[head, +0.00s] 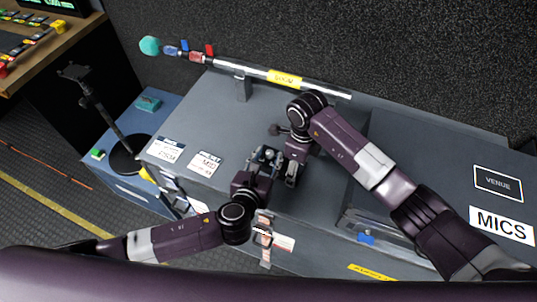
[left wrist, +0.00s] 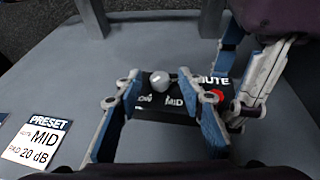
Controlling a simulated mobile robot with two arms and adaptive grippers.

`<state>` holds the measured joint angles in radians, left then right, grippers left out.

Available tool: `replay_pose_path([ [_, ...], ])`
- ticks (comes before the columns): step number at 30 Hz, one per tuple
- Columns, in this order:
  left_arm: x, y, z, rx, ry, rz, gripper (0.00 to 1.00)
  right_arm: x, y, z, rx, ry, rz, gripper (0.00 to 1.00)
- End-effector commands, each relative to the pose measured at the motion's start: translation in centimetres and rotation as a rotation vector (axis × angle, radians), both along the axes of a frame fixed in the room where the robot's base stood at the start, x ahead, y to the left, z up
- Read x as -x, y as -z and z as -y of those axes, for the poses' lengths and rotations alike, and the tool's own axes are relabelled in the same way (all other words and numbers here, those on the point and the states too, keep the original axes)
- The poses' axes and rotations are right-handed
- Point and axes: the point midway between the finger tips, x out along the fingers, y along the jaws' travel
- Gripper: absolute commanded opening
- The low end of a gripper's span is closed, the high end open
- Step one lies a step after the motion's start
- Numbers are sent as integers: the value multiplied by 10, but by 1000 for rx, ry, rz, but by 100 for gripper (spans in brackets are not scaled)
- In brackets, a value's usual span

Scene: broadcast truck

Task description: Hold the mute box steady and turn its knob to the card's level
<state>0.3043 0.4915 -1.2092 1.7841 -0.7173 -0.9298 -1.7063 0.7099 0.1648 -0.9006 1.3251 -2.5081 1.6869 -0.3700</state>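The black mute box (left wrist: 193,84) lies on the grey case top in the left wrist view, with LOW, MID and MUTE lettering and a red button (left wrist: 217,95). Its silver knob (left wrist: 160,81) stands above the LOW and MID labels; its exact setting is unclear. My left gripper (left wrist: 159,77) is open, its fingertips apart on either side of the knob; it also shows in the head view (head: 268,158). My right gripper (left wrist: 230,94) has its fingers across the MUTE end of the box. The preset card (left wrist: 38,142) reads MID, PAD 20 dB; it also shows in the head view (head: 206,163).
Another card (head: 168,149) lies left of the preset card. A metal rail with a yellow label (head: 285,78) runs along the back of the case. A dark case marked MICS (head: 502,225) stands at right. A black stand (head: 100,110) is at left.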

Motion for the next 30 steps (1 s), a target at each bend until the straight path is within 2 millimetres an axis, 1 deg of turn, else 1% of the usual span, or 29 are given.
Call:
replay_pose_path([
  [4, -8, 3, 2, 1, 0, 0, 36, 0, 0, 0, 0, 0, 1, 21],
  [12, -9, 4, 2, 1, 0, 0, 36, 0, 0, 0, 0, 0, 0, 21],
  [14, -9, 4, 2, 1, 0, 0, 30, 0, 0, 0, 0, 0, 0, 21],
  [22, -9, 4, 2, 1, 0, 0, 1, 0, 0, 0, 0, 0, 0, 21],
  [26, -9, 4, 2, 2, -3, 0, 0, 0, 0, 0, 0, 0, 0, 21],
  [30, -9, 4, 6, 5, -62, -2, 0, 0, 0, 0, 0, 0, 0, 21],
])
